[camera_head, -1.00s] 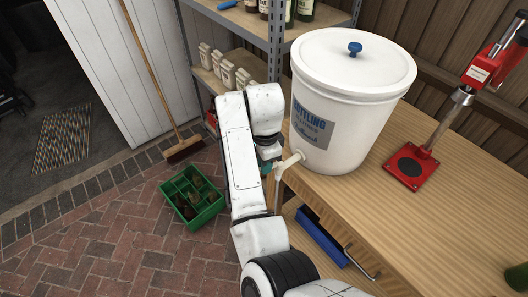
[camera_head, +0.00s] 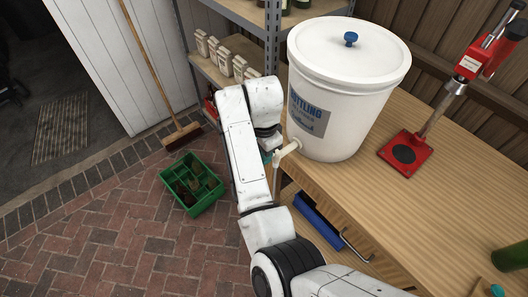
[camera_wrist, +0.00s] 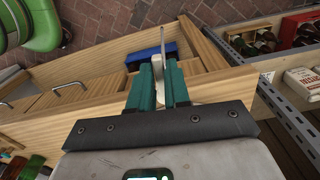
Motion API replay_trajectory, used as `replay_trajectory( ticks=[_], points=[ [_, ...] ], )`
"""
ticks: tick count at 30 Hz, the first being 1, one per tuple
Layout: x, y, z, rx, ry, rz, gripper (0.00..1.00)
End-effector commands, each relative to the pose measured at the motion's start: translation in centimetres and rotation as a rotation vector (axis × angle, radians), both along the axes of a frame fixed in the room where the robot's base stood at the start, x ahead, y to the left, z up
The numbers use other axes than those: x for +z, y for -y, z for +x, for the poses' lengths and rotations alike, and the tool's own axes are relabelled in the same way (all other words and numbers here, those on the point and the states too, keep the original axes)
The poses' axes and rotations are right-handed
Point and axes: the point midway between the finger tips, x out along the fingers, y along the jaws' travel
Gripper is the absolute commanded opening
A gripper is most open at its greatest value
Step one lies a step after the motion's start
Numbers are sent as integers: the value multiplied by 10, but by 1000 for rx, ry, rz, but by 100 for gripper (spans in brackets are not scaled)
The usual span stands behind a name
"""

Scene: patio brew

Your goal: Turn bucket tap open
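The white bottling bucket (camera_head: 335,125) with its lid and blue knob stands upright on the wooden bench in the head view. Its pale tap (camera_head: 286,151) sticks out low on the left side, past the bench edge, with a thin tube hanging below it. My gripper (camera_head: 267,157) is beside the tap, mostly hidden behind my white arm. In the wrist view, the teal fingers of my gripper (camera_wrist: 160,78) are close together, with a pale piece and a thin grey rod at their tips. I cannot tell whether they grip it.
A green crate (camera_head: 193,184) stands on the brick floor. A red bottle capper (camera_head: 406,153) stands on the bench (camera_head: 420,215). A blue object (camera_head: 318,220) lies under the bench edge. A metal shelf post (camera_head: 272,40) rises behind the arm. A broom (camera_head: 160,85) leans at the wall.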

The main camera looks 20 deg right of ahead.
Motion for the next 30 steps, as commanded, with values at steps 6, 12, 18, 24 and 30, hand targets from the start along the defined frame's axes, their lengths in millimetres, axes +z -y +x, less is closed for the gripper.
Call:
replay_trajectory(
  ticks=[6, 12, 18, 24, 30],
  points=[
    [0, 0, 0, -1, -1, 0, 38],
    [-1, 0, 0, -1, -2, 0, 38],
    [11, 0, 0, -2, 0, -1, 38],
    [46, 0, 1, -2, 3, 2, 38],
    [87, -1, 0, -2, 0, 3, 38]
  ],
)
